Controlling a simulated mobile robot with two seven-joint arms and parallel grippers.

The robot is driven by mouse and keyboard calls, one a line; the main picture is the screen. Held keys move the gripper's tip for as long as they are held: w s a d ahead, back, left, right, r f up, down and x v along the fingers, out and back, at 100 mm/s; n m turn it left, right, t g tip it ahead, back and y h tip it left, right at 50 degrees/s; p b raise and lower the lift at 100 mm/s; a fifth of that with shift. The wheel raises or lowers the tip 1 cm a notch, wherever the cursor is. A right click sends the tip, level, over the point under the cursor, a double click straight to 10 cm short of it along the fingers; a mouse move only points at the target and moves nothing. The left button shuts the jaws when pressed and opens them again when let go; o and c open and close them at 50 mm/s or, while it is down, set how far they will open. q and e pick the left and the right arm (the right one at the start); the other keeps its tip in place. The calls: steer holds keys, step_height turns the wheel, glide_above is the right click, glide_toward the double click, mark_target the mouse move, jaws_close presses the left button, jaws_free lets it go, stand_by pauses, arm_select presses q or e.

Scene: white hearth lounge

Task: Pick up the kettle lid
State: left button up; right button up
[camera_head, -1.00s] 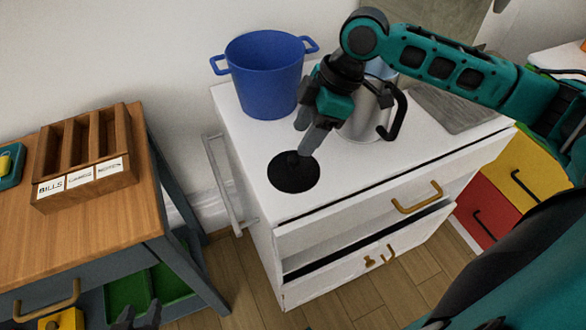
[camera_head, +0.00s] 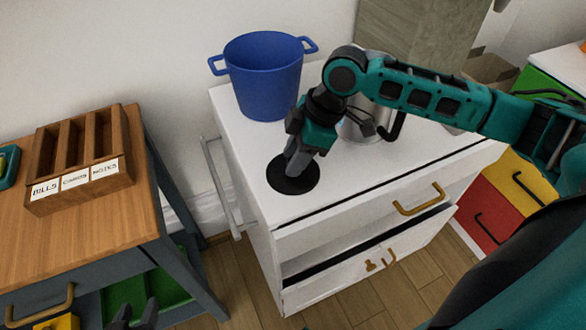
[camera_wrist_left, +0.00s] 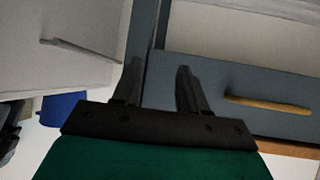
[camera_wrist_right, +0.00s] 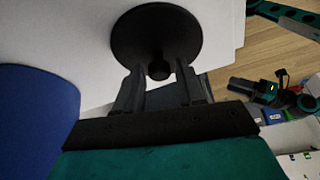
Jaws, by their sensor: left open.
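The kettle lid (camera_head: 290,187) is a flat black disc with a small knob. It lies on the white cabinet top, and its disc also shows in the right wrist view (camera_wrist_right: 156,32). My right gripper (camera_head: 293,171) reaches down over the lid. In the right wrist view its fingers are apart, with the knob (camera_wrist_right: 158,68) in line with the gap between them, at the fingertips. The grey metal kettle (camera_head: 358,122) with a black handle stands behind my right arm, partly hidden. My left gripper (camera_head: 134,314) is open and empty at the bottom, by the wooden desk (camera_wrist_left: 240,65).
A blue pot (camera_head: 263,80) stands at the back left of the white cabinet (camera_head: 240,160). The cabinet has a side rail (camera_head: 220,185) and a slightly open lower drawer. A labelled wooden sorter (camera_head: 80,160) sits on the desk. The cabinet top around the lid is clear.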

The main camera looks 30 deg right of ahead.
jaws_close()
